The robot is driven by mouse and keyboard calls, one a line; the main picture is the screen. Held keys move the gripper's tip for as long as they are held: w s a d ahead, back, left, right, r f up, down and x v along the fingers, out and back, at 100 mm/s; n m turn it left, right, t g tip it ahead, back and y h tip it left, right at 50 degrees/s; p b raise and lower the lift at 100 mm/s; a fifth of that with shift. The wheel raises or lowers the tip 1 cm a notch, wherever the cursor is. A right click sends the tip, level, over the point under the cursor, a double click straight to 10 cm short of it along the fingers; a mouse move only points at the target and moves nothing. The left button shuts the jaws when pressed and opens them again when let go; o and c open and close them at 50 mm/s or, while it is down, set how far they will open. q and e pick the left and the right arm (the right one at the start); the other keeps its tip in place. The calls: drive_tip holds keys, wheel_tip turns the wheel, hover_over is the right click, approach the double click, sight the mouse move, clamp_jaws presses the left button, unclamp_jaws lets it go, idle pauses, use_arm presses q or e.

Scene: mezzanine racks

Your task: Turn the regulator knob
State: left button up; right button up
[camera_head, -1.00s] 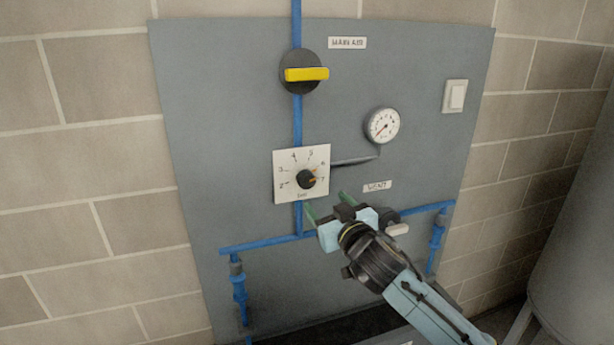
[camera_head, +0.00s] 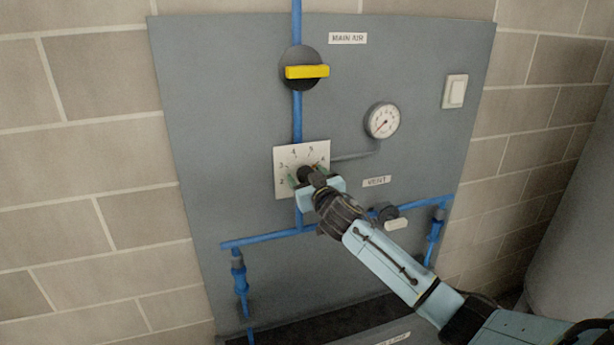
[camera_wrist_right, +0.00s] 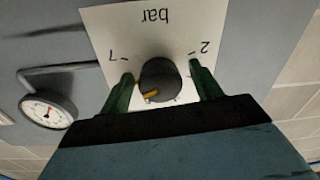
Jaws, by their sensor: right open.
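The regulator knob (camera_wrist_right: 159,82) is a round black knob with an orange pointer mark, on a white dial plate (camera_wrist_right: 105,25) marked "bar". In the right wrist view it stands between the two green fingers of my right gripper (camera_wrist_right: 162,90), with gaps on both sides, so the fingers straddle it without gripping. In the head view the dial plate (camera_head: 287,156) shows its upper numbers. My right gripper (camera_head: 308,178) is in front of its lower part and hides most of the knob. My left gripper is not in view.
A yellow-handled main air valve (camera_head: 306,72) sits above the dial on the grey panel (camera_head: 220,110). A pressure gauge (camera_head: 382,121) and a light switch (camera_head: 455,91) are to the right. Blue pipes (camera_head: 265,239) run below. A dark vent knob (camera_head: 387,212) is behind my right arm.

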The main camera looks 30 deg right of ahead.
drive_tip(key=c, duration=1)
drive_tip(key=shift+o, duration=0.2)
drive_tip(key=n+p, duration=0.2)
drive_tip(key=n, duration=0.2)
drive_tip(key=shift+n, duration=0.3)
drive_tip(key=n+p, duration=0.1)
drive_tip(key=n, duration=0.3)
drive_tip(key=shift+p, duration=0.3)
drive_tip(key=n, duration=0.4)
drive_tip(key=shift+p, duration=0.3)
drive_tip(key=n, duration=0.4)
drive_tip(key=shift+n+h, duration=0.3)
drive_tip(key=shift+g, duration=0.3)
